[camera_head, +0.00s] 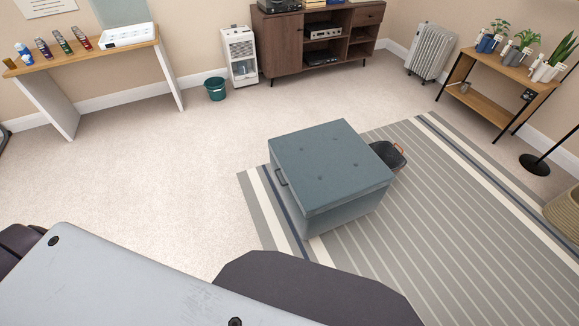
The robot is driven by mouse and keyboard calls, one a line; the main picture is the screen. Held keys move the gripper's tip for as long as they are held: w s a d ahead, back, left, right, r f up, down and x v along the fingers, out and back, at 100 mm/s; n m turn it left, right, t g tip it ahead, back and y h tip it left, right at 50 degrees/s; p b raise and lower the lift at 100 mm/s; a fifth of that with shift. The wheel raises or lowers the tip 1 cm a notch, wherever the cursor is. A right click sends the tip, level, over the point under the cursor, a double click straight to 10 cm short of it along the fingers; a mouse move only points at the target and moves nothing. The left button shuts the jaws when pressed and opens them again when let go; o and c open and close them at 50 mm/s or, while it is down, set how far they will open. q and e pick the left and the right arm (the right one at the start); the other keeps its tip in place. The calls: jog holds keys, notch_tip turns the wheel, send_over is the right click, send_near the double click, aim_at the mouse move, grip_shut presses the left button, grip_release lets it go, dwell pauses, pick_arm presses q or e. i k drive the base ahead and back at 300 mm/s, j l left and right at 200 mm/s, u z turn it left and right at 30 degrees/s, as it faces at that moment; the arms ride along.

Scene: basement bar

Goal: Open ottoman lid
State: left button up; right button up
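The ottoman (338,212) is a blue-grey box standing on the striped rug in the middle of the head view. Its tufted lid (332,160) lies flat and closed on top. A dark handle (281,177) shows on its left side, near the lid's edge. Neither of my grippers shows in the head view. Parts of my own body fill the bottom left and bottom middle, apart from the ottoman in the picture.
A dark basket (389,154) stands close behind the ottoman's right side. The striped rug (440,230) lies under both. Carpet (150,170) to the left is clear. A green bin (215,89), white appliance (240,56), wooden cabinet (284,46) and radiator (430,52) line the back wall.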

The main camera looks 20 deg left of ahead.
aim_at(326, 166)
jog(key=i+l+u, duration=0.15)
jog(key=i, duration=0.25)
jog(key=i+l+u, duration=0.2)
jog(key=i, duration=0.25)
jog(key=i+l+u, duration=0.15)
jog(key=i+l, duration=0.1)
jog(key=i, duration=0.1)
